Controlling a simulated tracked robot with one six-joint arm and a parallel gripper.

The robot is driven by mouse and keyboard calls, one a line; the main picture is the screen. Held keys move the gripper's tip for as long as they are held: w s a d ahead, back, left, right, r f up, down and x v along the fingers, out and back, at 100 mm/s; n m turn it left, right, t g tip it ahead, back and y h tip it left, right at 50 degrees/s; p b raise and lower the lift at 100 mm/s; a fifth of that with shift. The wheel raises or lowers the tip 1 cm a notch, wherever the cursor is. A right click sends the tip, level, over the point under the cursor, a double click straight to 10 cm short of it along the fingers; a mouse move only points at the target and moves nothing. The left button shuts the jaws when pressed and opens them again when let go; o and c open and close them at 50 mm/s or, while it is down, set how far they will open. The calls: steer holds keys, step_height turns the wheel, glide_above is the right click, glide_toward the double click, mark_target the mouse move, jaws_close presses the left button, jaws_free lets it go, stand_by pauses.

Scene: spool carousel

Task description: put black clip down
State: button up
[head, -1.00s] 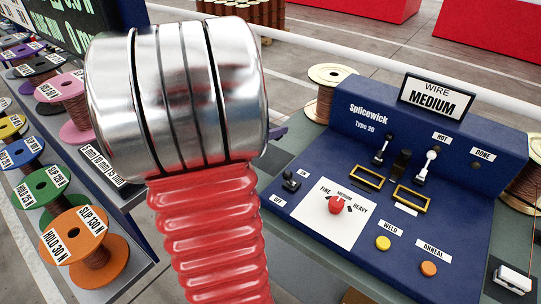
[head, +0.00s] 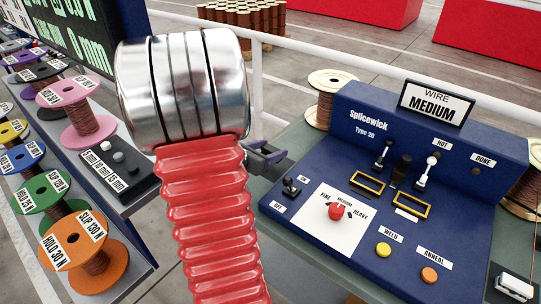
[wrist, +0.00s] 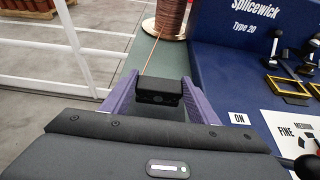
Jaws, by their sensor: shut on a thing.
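The black clip (wrist: 158,92) is a small dark block between the purple fingers of my gripper (wrist: 158,98) in the wrist view. My gripper is shut on it. A thin copper wire runs from near the clip up to a copper spool (wrist: 172,20) behind it. In the head view my gripper (head: 268,156) shows only partly, left of the blue Splicewick machine (head: 300,205), with the clip hidden or too small to make out. The clip appears held over the grey-green bench top (wrist: 160,58), but I cannot tell its height.
The machine carries levers, two yellow-framed slots, a red dial (head: 337,211) and buttons. A spool (head: 328,95) stands behind its left end. Several colored spools and a black button box (head: 118,165) sit on the left rack. A white rail (head: 285,45) runs behind.

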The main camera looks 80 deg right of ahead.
steer(key=shift+f, duration=1.5)
steer(key=shift+f, duration=0.1)
steer(key=o, duration=1.1)
steer(key=shift+c, duration=0.2)
steer(key=v, duration=1.2)
steer(key=shift+r, duration=0.2)
steer(key=shift+w, duration=0.1)
